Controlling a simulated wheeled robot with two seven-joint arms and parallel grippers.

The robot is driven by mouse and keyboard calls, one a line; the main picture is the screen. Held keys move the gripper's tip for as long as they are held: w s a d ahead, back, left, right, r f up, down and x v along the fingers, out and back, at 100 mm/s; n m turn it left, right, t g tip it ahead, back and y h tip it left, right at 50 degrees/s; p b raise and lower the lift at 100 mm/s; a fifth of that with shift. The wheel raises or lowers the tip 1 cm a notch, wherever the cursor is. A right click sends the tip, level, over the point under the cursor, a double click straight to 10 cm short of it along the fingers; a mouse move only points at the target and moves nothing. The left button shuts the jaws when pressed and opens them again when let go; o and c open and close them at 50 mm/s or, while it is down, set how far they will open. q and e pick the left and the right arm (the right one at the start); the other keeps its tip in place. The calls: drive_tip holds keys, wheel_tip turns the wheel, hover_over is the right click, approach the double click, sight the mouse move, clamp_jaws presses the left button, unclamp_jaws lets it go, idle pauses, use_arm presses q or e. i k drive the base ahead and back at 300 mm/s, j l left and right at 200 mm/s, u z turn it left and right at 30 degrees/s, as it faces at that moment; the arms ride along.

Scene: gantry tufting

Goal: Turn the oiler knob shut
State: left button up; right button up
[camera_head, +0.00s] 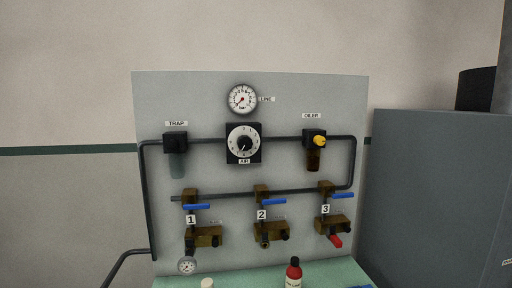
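The oiler (314,150) is on the upper right of the grey panel, under a label reading OILER. It has a black head, a yellow knob (320,141) on its front right, and an amber bowl (313,161) below. The knob's exact angle is too small to tell. Neither of my grippers is in view.
The panel (220,90) also carries a gauge (242,99), an AIR dial (243,141), a TRAP unit (176,148) and three blue-handled valves. A large grey cabinet (430,200) stands close on the right.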

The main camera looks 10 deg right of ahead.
sight(319, 140)
drive_tip(key=z, duration=0.45)
drive_tip(key=l+z, duration=0.15)
drive_tip(key=z, duration=0.25)
drive_tip(key=l+z, duration=0.1)
drive_tip(key=z, duration=0.35)
drive_tip(key=l+z, duration=0.15)
drive_tip(key=z, duration=0.3)
drive_tip(key=l+z, duration=0.15)
drive_tip(key=i+j, duration=0.1)
drive_tip(key=j, duration=0.15)
drive_tip(key=i+j, duration=0.15)
drive_tip(key=j, duration=0.1)
